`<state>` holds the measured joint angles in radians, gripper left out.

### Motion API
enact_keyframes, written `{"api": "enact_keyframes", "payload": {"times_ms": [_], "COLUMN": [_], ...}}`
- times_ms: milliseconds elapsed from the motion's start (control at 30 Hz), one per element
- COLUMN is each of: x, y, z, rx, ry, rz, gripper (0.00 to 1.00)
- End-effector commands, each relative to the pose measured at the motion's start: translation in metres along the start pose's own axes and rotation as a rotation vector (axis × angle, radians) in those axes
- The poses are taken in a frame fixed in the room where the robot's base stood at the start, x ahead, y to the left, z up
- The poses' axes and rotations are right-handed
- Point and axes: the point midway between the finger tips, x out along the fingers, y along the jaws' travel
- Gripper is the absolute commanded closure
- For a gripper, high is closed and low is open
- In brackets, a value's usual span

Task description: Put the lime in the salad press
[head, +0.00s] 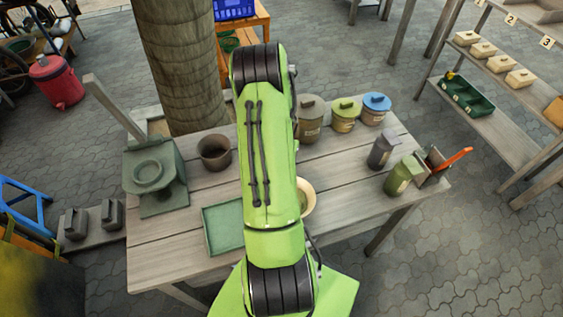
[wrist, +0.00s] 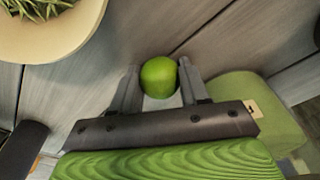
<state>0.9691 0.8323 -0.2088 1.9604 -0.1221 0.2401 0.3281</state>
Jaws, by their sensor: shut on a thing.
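The lime (wrist: 159,77) is round and bright green. In the wrist view my gripper (wrist: 158,68) is shut on it, with a grey finger on each side and grey table boards behind. In the head view my green arm hides both lime and gripper. The salad press (head: 155,172) is a grey-green block with a round ring on top, at the left end of the table. A long grey handle (head: 108,103) rises up and left beside it. The press is out of the wrist view, and I cannot see inside its ring.
On the wooden table (head: 165,242) are a brown pot (head: 214,152), a green tray (head: 222,228) and several lidded jars, including a blue-lidded one (head: 375,108). A cream bowl (head: 307,198), partly hidden, shows in the wrist view (wrist: 70,48) with a spiky plant.

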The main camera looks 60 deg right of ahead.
Motion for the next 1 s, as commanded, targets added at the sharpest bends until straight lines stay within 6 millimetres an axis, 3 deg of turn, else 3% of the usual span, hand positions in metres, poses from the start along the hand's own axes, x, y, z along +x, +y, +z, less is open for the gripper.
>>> {"api": "enact_keyframes", "payload": {"times_ms": [267, 300, 467, 767, 867, 1000], "x": [0.003, 0.002, 0.001, -0.002, -0.017, -0.057], "y": [0.0, 0.0, 0.0, 0.0, -0.001, -0.001], "z": [0.0, 0.0, 0.0, -0.001, -0.002, -0.002], "rx": [0.0, 0.0, 0.0, 0.0, -0.001, -0.001], "ry": [0.002, 0.001, 0.001, 0.001, 0.004, 0.006], "rz": [-0.001, -0.001, -0.001, -0.001, -0.002, -0.003], "gripper": [0.9, 0.52, 0.3, 0.3, 0.3, 0.3]}}
